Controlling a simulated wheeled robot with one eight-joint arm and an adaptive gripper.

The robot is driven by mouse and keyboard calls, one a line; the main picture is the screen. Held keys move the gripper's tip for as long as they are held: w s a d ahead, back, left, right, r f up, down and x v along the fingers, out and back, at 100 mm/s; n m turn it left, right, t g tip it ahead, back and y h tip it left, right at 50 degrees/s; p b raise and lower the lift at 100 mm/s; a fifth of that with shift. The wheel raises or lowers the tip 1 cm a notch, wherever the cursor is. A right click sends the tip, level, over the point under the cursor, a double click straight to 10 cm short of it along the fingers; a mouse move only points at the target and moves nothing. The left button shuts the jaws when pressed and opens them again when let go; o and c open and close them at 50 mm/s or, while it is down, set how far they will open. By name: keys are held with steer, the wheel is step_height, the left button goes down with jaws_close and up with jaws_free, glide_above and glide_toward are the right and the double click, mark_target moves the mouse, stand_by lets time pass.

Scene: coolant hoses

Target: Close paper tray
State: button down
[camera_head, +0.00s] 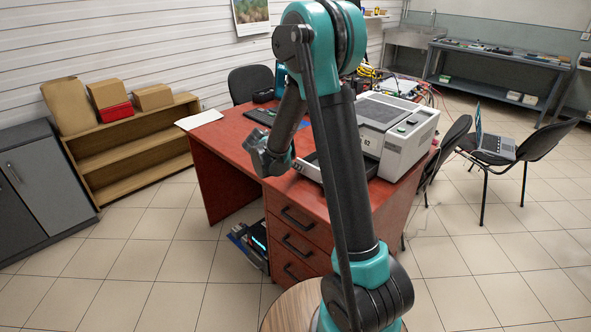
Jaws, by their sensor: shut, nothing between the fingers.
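A white and grey printer (408,134) stands on the red-brown desk (228,135), partly hidden behind my arm. A low, dark paper tray with a pale edge (309,168) sticks out from the printer's left side over the desk top, so it looks pulled out. My arm hides where the tray meets the printer. My gripper (262,160) is shut and empty, left of the tray's visible end. It appears apart from the tray, but the depth between them is hard to judge.
Desk drawers (298,240) face the front. A keyboard (261,117) and papers (199,120) lie on the desk. Black chairs (250,82) stand behind and to the right, one holding a laptop (494,145). A wooden shelf (135,140) with boxes stands left. Tiled floor is clear at front left.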

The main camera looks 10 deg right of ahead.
steer(key=w+d, duration=0.3)
steer(key=d, duration=0.2)
steer(key=w+d, duration=0.4)
steer(key=d, duration=0.1)
steer(key=w+d, duration=0.4)
steer(key=d, duration=0.2)
steer(key=shift+w, duration=0.25)
steer(key=shift+w+d, duration=0.2)
steer(key=shift+d+r, duration=0.1)
steer(key=shift+s+a, duration=0.1)
steer(key=shift+a, duration=0.25)
steer(key=s+a, duration=0.1)
steer(key=a, duration=0.1)
steer(key=s+a+r, duration=0.1)
steer(key=s+a, duration=0.1)
steer(key=v, duration=0.7)
steer(key=s+a+f+m+y, duration=0.2)
steer(key=s+m, duration=0.6)
steer(key=s, duration=0.4)
steer(key=s+a+f+m+y, duration=0.2)
steer(key=s+m, duration=0.6)
steer(key=s, duration=0.5)
steer(key=s+a+f+m+g+y, duration=0.1)
steer(key=s+a+f+m+y, duration=0.1)
steer(key=s+m, duration=0.7)
steer(key=s+f+y, duration=0.1)
steer(key=s, duration=0.2)
steer(key=shift+s, duration=0.2)
